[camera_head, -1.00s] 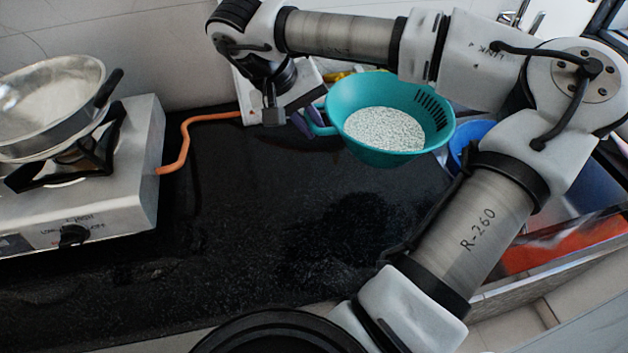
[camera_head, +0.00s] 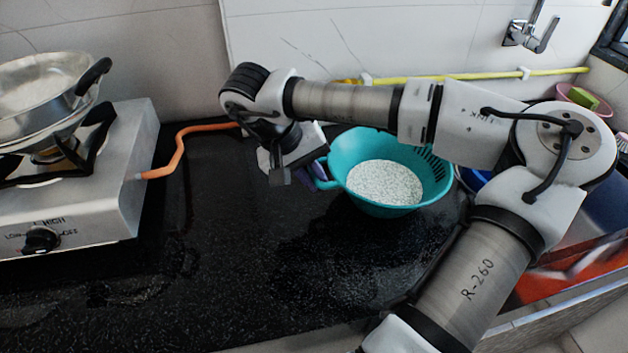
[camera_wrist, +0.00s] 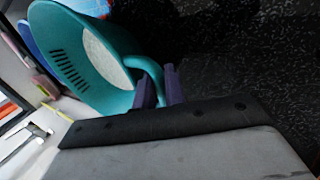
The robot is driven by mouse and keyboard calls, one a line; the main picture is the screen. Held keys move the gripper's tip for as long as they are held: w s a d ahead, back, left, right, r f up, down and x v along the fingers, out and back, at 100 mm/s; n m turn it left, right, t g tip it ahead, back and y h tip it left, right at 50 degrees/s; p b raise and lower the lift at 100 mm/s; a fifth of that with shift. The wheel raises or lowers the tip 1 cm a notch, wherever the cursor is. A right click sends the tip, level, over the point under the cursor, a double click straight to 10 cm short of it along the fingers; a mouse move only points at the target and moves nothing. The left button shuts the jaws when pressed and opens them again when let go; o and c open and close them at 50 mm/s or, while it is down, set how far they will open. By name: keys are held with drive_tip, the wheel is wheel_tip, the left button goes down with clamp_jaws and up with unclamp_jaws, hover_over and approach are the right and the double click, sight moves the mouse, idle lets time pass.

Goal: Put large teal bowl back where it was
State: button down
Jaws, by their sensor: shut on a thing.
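The large teal bowl (camera_head: 351,185) has a slotted side and holds white grainy stuff (camera_head: 384,182). It is at the right part of the black counter, nearly level. My gripper (camera_head: 317,172) is at its left side, shut on the bowl's loop handle. In the wrist view the purple fingers of my gripper (camera_wrist: 160,88) close around the handle of the teal bowl (camera_wrist: 62,38). I cannot tell whether the bowl's base touches the counter, and the fingertips are partly hidden in the head view.
A gas stove (camera_head: 98,185) with a metal pan (camera_head: 45,95) stands at the left, with an orange hose (camera_head: 178,150). A blue container (camera_head: 474,178) is partly hidden right of the bowl. The black counter (camera_head: 250,265) in front is clear. A tap (camera_head: 530,35) is on the wall.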

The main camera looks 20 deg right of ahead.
drive_tip(key=c, duration=1.5)
unclamp_jaws()
drive_tip(key=shift+o, duration=0.2)
drive_tip(key=shift+r, duration=0.15)
drive_tip(key=v, duration=1.2)
